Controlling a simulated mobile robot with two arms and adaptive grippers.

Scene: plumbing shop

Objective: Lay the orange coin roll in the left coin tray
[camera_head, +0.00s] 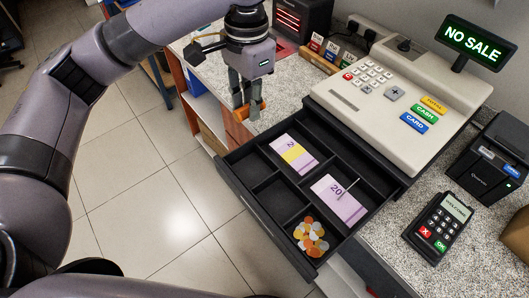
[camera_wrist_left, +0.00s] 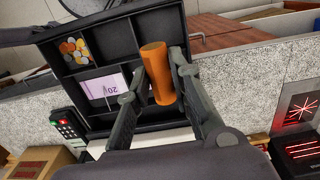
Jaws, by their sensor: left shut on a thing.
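The orange coin roll (camera_head: 256,108) is held between the fingertips of my left gripper (camera_head: 246,106), above and behind the left corner of the open drawer. The roll also shows in the left wrist view (camera_wrist_left: 157,75), between the two fingers (camera_wrist_left: 160,85), with its length running roughly along them. The drawer's front row has an empty coin tray at its left end (camera_head: 246,171), an empty middle tray (camera_head: 278,199) and a tray with loose coins (camera_head: 312,240) at the right. My right gripper is not in view.
The cash register (camera_head: 385,100) stands behind the drawer. A card terminal (camera_head: 440,225) and a black printer (camera_head: 487,165) stand to the right. Tiled floor lies left of the drawer.

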